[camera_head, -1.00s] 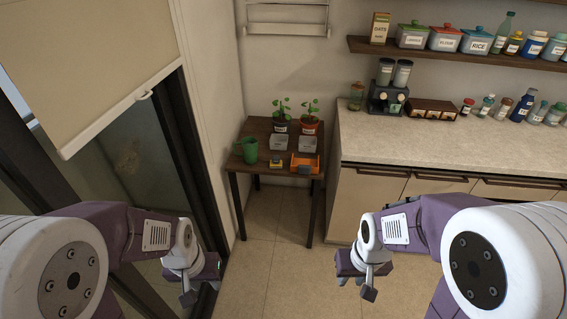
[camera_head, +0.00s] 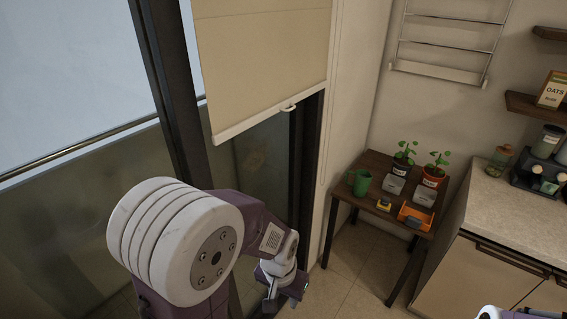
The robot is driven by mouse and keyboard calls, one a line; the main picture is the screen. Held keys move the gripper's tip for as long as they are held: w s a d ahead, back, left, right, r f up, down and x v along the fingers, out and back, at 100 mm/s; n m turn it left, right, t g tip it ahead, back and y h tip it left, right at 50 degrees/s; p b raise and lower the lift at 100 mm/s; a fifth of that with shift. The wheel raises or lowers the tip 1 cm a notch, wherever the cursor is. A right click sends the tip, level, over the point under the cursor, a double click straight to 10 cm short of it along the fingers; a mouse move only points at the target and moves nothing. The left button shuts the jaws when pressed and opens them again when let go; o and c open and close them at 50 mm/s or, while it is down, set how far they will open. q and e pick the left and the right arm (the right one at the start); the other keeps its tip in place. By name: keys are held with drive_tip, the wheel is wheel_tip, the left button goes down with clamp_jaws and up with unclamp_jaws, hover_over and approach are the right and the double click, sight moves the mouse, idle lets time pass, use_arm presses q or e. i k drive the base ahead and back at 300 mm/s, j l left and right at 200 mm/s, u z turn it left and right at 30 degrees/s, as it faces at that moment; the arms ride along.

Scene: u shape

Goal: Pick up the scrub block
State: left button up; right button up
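A small yellow-and-dark block (camera_head: 383,205), which looks like the scrub block, lies on the front left part of the small dark wooden table (camera_head: 372,161). It is left of an orange open bin (camera_head: 402,213). My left gripper (camera_head: 282,287) is at the bottom middle, in front of the glass door and well short of the table. It is small and partly covered by its own wrist, so its opening is unclear.
The table also holds a green watering can (camera_head: 361,183), two potted plants (camera_head: 433,176) and grey trays (camera_head: 395,185). A counter (camera_head: 510,210) stands to the right. Bare floor (camera_head: 350,270) lies before the table. A glass door (camera_head: 80,200) fills the left.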

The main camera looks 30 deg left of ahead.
sight(384, 204)
drive_tip(key=i+l, duration=0.3)
drive_tip(key=i, duration=0.2)
drive_tip(key=i+l+z, duration=0.1)
drive_tip(key=i+l, duration=0.2)
drive_tip(key=i, duration=0.15)
drive_tip(key=i+l, duration=0.25)
drive_tip(key=i, duration=0.25)
drive_tip(key=i+l, duration=0.25)
drive_tip(key=i, duration=0.2)
drive_tip(key=z, duration=0.05)
